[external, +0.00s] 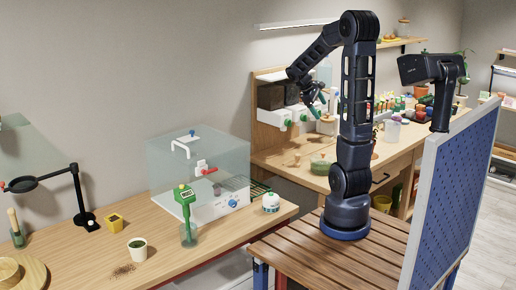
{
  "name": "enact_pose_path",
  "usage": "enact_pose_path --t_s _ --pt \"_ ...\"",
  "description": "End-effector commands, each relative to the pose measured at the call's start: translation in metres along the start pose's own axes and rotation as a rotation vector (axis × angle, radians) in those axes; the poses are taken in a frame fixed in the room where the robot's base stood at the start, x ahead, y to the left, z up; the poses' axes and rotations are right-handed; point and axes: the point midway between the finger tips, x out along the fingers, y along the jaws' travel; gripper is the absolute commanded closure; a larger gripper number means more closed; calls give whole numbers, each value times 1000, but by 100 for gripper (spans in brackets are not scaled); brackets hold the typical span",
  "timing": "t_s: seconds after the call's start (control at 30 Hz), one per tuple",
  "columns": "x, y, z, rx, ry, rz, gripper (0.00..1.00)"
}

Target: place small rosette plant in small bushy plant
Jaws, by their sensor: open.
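My gripper (318,108) hangs in front of the shelf unit on the far bench, with its greenish fingertips apart and nothing visible between them. A small white cup (137,254) with green in its top stands on the near table. I cannot tell which, if either, is the small rosette plant or the small bushy plant. At this size the other small pots at the back are unclear, and my arm hides part of the far bench.
A clear box (205,165) with a white base stands on the near table. Beside it are a green tool in a glass (187,215), a white round item (271,202), a yellow block (115,221) and a black lamp (80,195). A blue pegboard (455,190) stands at right.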

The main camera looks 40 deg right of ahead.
Motion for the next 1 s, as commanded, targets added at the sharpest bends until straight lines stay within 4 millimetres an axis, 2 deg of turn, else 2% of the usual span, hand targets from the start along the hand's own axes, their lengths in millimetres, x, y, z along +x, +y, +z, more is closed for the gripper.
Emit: enact_pose_path --t_s 0.03,0.2,0.5,0.8,1.0 --pt "-13 -14 4 21 40 -5 15" --pt "-48 -60 14 104 171 -49 15" --pt "-96 -141 38 230 397 -161 15" --pt "-127 -217 68 331 600 -317 15" --pt "-136 -248 82 368 680 -401 15"
